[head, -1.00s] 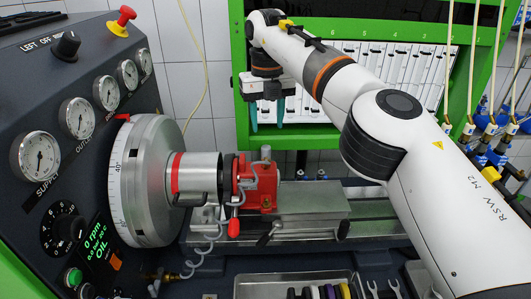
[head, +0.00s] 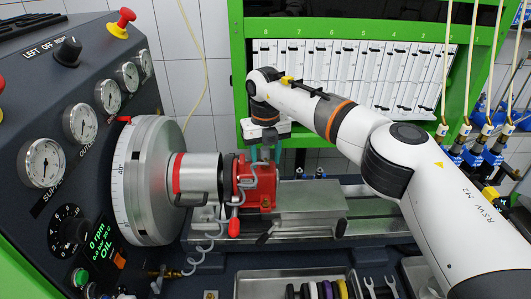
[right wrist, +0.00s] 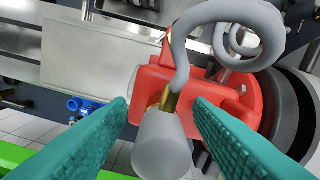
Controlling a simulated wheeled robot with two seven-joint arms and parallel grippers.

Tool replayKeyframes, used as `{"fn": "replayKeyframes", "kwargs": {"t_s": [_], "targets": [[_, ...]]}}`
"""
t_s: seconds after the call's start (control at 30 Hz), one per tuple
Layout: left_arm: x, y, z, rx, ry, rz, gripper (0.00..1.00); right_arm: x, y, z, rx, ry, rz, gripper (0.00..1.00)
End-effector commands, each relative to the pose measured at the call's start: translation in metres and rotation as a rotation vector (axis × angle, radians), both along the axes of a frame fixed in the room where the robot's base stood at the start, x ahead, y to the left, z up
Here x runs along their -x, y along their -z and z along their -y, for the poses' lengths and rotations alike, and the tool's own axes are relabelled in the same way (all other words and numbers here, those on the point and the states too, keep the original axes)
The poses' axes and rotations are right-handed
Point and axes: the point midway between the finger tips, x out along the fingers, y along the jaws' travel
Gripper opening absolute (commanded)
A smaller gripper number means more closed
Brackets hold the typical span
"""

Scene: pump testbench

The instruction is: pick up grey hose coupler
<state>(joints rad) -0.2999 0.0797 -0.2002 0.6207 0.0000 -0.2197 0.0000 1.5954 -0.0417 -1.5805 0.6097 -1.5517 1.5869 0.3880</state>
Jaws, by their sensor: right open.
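The grey hose coupler (right wrist: 160,145) is a grey cylinder with a brass neck, joined to a grey coiled hose (right wrist: 235,20). In the right wrist view it stands at the red clamp block (right wrist: 245,95). My right gripper (right wrist: 161,110) is open, with its teal fingers on either side of the coupler; whether they touch it cannot be told. In the head view my right gripper (head: 265,152) is just above the red block (head: 258,185), and the coupler is mostly hidden between the fingers. My left gripper is not in view.
The steel chuck and dial (head: 150,180) stand left of the red block, with the gauge panel (head: 80,120) beyond. A metal bed (head: 310,200) lies to the right. A tray (head: 270,280) is in front. The green-framed rack (head: 370,70) stands behind.

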Motion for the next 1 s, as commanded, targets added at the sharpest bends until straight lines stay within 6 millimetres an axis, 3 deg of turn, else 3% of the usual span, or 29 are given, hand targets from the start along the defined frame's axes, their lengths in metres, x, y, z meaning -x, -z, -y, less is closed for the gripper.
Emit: {"fn": "replayKeyframes", "kwargs": {"t_s": [0.07, 0.37, 0.67, 0.77, 1.0], "targets": [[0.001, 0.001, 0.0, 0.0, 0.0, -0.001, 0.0, 0.0, 0.0, 0.0, 0.0, 0.0, 0.0, 0.47], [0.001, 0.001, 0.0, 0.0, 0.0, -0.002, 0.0, 0.0, 0.0, 0.0, 0.0, 0.0, 0.001, 0.0], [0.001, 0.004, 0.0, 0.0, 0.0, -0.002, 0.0, -0.001, -0.005, 0.0, -0.001, 0.0, 0.004, 0.0], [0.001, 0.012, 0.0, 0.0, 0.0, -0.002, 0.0, -0.001, -0.017, 0.0, 0.0, 0.0, 0.005, 0.0], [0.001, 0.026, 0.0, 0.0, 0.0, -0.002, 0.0, -0.001, -0.069, -0.001, -0.001, 0.002, 0.006, 0.0]]}}
